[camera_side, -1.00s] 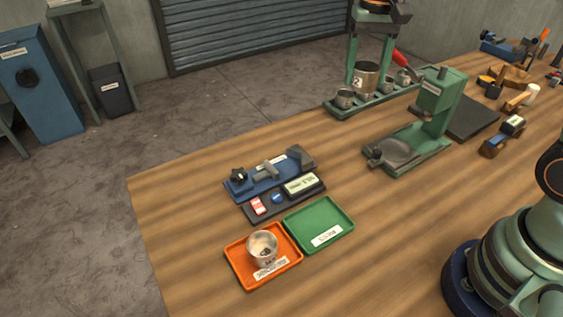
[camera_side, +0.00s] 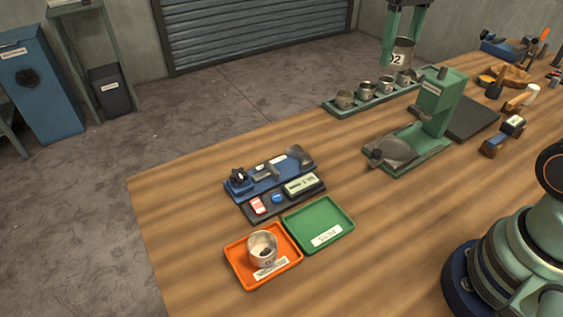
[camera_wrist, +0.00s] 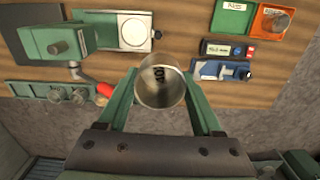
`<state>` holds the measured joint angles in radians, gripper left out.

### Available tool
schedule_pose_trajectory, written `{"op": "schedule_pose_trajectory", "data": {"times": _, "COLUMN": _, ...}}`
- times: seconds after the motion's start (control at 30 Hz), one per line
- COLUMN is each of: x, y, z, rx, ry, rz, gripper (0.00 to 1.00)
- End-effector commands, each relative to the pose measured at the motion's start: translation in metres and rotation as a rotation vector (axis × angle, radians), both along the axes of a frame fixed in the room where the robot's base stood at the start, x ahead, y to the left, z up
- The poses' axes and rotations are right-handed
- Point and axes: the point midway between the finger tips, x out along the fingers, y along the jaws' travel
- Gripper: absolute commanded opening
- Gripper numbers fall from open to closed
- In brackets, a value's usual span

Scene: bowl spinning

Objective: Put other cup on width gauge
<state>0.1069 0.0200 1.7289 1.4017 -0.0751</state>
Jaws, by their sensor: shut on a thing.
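My gripper (camera_side: 405,30) is shut on a metal cup marked 02 (camera_side: 403,52), held in the air above the back cup rack. In the wrist view the held cup (camera_wrist: 160,88) sits between both fingers, with its open mouth visible. The blue width gauge (camera_side: 268,176), with grey jaws, stands left of the middle of the table, and no cup is on it. It also shows in the wrist view (camera_wrist: 222,71), right of the held cup. Another metal cup (camera_side: 263,246) stands in the orange tray (camera_side: 240,272).
A dark display box (camera_side: 302,184) adjoins the gauge. An empty green tray (camera_side: 318,220) lies beside the orange one. A green stand device (camera_side: 432,105) rises right of the gauge. The green rack (camera_side: 375,103) holds several cups. Wood between gauge and stand is clear.

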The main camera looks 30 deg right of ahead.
Motion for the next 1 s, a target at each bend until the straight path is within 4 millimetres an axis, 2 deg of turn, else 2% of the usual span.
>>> {"op": "schedule_pose_trajectory", "data": {"times": 0.27, "x": -0.018, "y": -0.090, "z": 0.000, "rx": 0.002, "ry": 0.003, "rz": -0.084, "gripper": 0.13}}
{"op": "schedule_pose_trajectory", "data": {"times": 0.4, "x": -0.040, "y": -0.144, "z": 0.000, "rx": 0.004, "ry": 0.003, "rz": -0.132, "gripper": 0.13}}
{"op": "schedule_pose_trajectory", "data": {"times": 0.6, "x": -0.079, "y": -0.205, "z": -0.001, "rx": 0.007, "ry": 0.005, "rz": -0.187, "gripper": 0.13}}
{"op": "schedule_pose_trajectory", "data": {"times": 0.9, "x": -0.123, "y": -0.253, "z": 0.000, "rx": 0.010, "ry": 0.005, "rz": -0.235, "gripper": 0.13}}
{"op": "schedule_pose_trajectory", "data": {"times": 1.0, "x": -0.123, "y": -0.250, "z": -0.020, "rx": 0.014, "ry": 0.009, "rz": -0.229, "gripper": 0.13}}
